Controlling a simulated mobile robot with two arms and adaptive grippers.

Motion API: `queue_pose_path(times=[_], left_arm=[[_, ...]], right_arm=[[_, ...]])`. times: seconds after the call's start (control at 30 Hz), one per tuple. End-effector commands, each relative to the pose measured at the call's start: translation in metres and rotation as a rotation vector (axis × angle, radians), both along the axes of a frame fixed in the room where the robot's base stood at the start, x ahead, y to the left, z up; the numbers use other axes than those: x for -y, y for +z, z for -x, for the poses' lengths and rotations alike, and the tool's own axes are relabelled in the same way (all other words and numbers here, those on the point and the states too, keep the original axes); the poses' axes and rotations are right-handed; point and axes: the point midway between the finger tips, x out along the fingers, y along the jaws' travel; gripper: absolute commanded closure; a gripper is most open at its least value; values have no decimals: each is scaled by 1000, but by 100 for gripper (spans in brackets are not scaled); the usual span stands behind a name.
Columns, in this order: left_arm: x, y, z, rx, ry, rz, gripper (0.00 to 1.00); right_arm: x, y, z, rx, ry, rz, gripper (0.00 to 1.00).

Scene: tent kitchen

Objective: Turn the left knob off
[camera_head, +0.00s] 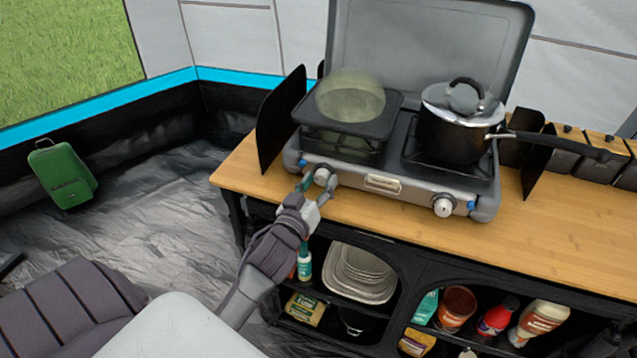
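The left knob (322,176) is a pale round dial on the left of the grey camping stove's (400,185) front panel. My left gripper (316,187) is right at this knob, with its fingers spread apart and the knob close to or between their tips. I cannot tell whether they touch it. The fingers partly cover the knob, so its exact angle is unclear. The right knob (443,206) is in clear view on the right of the panel. A hazy greenish glow (350,98) hangs over the left burner's dark plate. My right gripper is out of view.
A black pot (450,138) with a glass lid stands on the right burner, its handle reaching right. Dark wind guards (281,118) flank the stove. The wooden counter (560,230) is clear in front. Open shelves below hold dishes (360,273), bottles and packets.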

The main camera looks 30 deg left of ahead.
Motion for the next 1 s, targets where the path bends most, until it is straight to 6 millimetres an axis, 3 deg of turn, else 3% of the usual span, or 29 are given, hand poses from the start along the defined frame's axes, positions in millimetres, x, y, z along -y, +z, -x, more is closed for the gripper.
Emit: queue_pose_path(times=[0.03,0.27,0.67,1.0], left_arm=[[0,0,0,0,0,0,63],[0,0,0,0,0,0,100],[0,2,1,-20,1,-81,100],[-1,3,1,-86,0,-345,100]], right_arm=[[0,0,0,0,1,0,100],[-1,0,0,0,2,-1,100],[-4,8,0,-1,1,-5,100],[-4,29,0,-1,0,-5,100]])
